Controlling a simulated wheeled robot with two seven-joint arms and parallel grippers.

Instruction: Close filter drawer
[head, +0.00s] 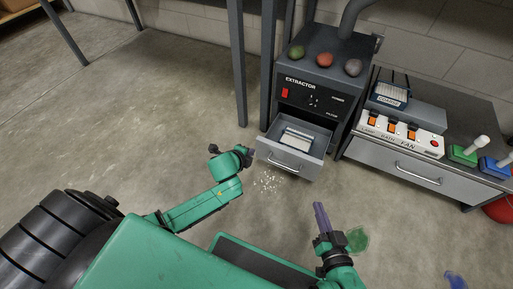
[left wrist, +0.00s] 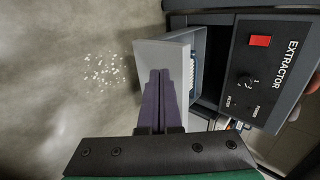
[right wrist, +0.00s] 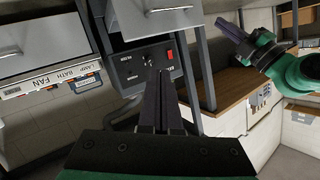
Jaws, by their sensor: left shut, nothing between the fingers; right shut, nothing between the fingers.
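The grey filter drawer (head: 268,156) of the extractor (head: 345,90) stands open, pulled out toward me. A white-framed filter (head: 297,139) lies inside it. In the left wrist view, the drawer (left wrist: 147,52) shows beside the extractor's black panel (left wrist: 268,75). My left gripper (head: 249,153) is shut and empty at the left end of the drawer front. Its purple fingers (left wrist: 160,75) overlap the drawer in the left wrist view; I cannot tell whether they touch. My right gripper (head: 320,207) is shut and empty, in front of the drawer to the right. The drawer (right wrist: 150,22) also shows in the right wrist view.
Pale debris (head: 268,181) lies on the floor below the drawer. A low cabinet (head: 385,165) with a fan switch panel (head: 400,134) stands right of the extractor. Grey posts (head: 268,60) rise at its left. A green patch (head: 357,240) lies beside my right gripper.

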